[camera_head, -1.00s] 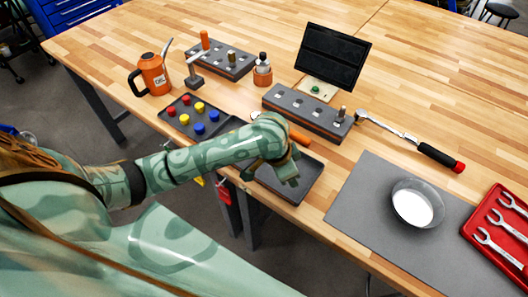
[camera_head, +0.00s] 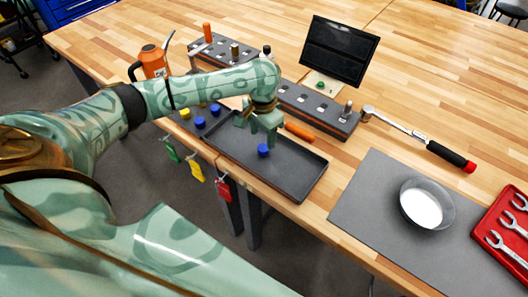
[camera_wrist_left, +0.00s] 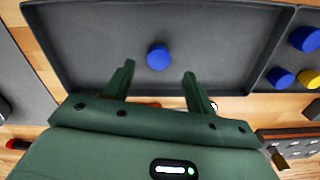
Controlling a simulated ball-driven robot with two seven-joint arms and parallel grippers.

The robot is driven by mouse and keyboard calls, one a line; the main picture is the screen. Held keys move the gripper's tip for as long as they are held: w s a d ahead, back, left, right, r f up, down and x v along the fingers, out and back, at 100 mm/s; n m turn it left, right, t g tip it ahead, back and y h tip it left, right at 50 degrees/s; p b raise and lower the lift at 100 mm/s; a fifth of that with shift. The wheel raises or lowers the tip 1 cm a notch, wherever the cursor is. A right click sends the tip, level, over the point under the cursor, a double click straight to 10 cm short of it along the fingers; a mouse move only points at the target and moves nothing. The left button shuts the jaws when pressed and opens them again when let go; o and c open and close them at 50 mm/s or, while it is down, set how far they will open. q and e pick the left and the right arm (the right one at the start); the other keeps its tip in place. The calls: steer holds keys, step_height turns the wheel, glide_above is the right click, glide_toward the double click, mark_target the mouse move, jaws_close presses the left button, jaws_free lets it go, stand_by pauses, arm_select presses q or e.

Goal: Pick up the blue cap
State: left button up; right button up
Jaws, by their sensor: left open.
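A blue cap (camera_head: 263,150) stands alone on the floor of the larger dark tray (camera_head: 300,188). It also shows in the left wrist view (camera_wrist_left: 158,56), a little beyond the gap between my fingertips and apart from them. My left gripper (camera_head: 259,132) is open and empty, just beside this cap. Its two spread fingers show in the left wrist view (camera_wrist_left: 159,72). Two other blue caps (camera_head: 200,122) (camera_head: 214,109) and a yellow cap (camera_head: 185,113) sit in the sorting tray to the left, partly hidden by my left arm. My right gripper is out of view.
An orange-handled tool (camera_head: 299,132) lies just behind the tray. Grey stands with holes (camera_head: 318,107) and a dark screen (camera_head: 338,53) are farther back. A glass bowl (camera_head: 426,204) stands on the grey mat (camera_head: 368,207), near a ratchet (camera_head: 446,154) and red wrench tray (camera_head: 506,228).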

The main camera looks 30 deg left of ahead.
mark_target(263, 147)
arm_select(q)
step_height(263, 147, down, 6)
steer(key=b, duration=0.2)
steer(key=shift+d+b, duration=0.1)
steer(key=shift+b, duration=0.3)
steer(key=shift+w+r, duration=0.1)
steer(key=shift+r, duration=0.05)
jaws_close()
